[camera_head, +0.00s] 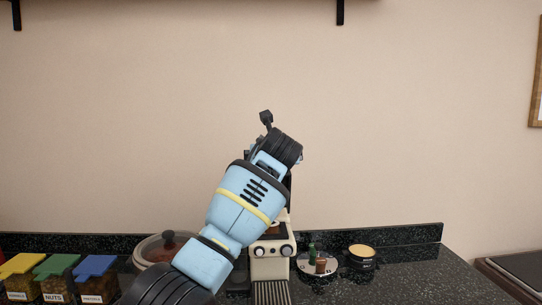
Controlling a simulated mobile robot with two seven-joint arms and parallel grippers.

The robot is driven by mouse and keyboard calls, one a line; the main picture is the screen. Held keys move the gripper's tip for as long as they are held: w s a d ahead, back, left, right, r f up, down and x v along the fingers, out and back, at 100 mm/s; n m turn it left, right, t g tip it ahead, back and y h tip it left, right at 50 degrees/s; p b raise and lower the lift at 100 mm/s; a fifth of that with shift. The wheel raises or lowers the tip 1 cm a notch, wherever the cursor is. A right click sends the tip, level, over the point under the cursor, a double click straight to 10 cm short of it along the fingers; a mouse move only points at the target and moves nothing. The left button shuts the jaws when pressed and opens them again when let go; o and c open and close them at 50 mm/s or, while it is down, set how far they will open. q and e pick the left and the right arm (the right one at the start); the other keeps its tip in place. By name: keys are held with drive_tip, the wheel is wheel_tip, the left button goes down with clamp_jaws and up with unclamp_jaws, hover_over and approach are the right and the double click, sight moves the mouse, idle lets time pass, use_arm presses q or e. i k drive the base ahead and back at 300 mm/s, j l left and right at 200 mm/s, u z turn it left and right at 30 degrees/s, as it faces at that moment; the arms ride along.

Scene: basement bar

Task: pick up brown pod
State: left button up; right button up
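A small brown pod (321,266) stands on a round pale saucer (304,268) on the dark counter, right of a cream coffee machine (270,267). A green pod (311,250) is just behind it on the same saucer. My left arm rises from the bottom left across the middle of the head view, with my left gripper (266,118) high above the coffee machine, left of and well above the brown pod. Only a small dark part of the gripper shows past the wrist; whether its fingers are open is hidden. My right gripper is out of view.
A dark tin with a yellow top (361,251) stands right of the saucer. A glass-lidded pot (150,247) is partly behind my arm. Bins with yellow, green and blue lids (97,266) stand at the left. The counter (420,280) is clear at the right.

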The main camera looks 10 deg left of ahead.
sight(273, 229)
drive_tip(key=k+l, duration=0.2)
drive_tip(key=k, duration=0.3)
drive_tip(key=k+l, duration=0.2)
drive_tip(key=k, duration=0.25)
